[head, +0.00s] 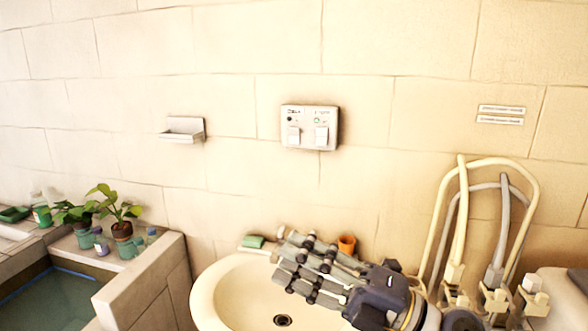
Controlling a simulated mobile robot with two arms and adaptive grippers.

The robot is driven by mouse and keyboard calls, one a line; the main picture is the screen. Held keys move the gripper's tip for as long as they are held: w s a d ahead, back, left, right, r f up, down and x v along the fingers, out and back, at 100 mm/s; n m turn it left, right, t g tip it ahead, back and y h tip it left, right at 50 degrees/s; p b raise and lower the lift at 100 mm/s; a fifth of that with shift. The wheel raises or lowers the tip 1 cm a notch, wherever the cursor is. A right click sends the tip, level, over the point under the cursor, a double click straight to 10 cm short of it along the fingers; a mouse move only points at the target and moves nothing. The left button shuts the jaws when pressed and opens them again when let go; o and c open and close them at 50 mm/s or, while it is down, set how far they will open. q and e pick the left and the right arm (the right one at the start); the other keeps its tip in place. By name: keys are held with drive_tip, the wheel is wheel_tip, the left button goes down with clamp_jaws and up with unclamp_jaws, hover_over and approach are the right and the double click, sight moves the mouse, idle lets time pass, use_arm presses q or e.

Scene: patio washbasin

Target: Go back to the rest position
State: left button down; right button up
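My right gripper (281,259) reaches in from the lower right, over the cream washbasin (212,290). Its jointed grey fingers point left and are stretched out, with gaps between them. It looks open, and I see nothing held in it. It hides part of the basin's back rim and right side. My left gripper is not in the head view.
A green soap bar (252,242) and an orange cup (347,244) stand at the basin's back. Hoses and taps (496,285) are at right. A switch panel (310,127) and soap dish (182,131) are on the wall. Potted plants (122,230) stand left by a water trough (50,300).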

drive_tip(key=w+d+f+m+t+h, duration=0.3)
drive_tip(key=d+m+t+h, duration=0.35)
drive_tip(key=m, duration=0.45)
drive_tip(key=w+d+f+m+t+h, duration=0.2)
drive_tip(key=w+d+m+t+h, duration=0.1)
drive_tip(key=d+m+t+h, duration=0.55)
drive_tip(key=s+d+f+m+g+h, duration=0.25)
drive_tip(key=f+m+g, duration=0.2)
drive_tip(key=f, duration=0.35)
drive_tip(key=s+d+f+m+g+h, duration=0.1)
drive_tip(key=d+f+m+g+h, duration=0.15)
drive_tip(key=f+m, duration=0.45)
drive_tip(key=s+f+g, duration=1.2)
drive_tip(key=s+f, duration=0.9)
drive_tip(key=s, duration=0.4)
wheel_tip(320, 180, down, 26)
drive_tip(key=g, duration=0.1)
drive_tip(key=s+d+f+g, duration=0.1)
drive_tip(key=s+d+f, duration=0.1)
drive_tip(key=s+f, duration=1.4)
drive_tip(key=shift+s+d, duration=0.35)
drive_tip(key=shift+s, duration=0.25)
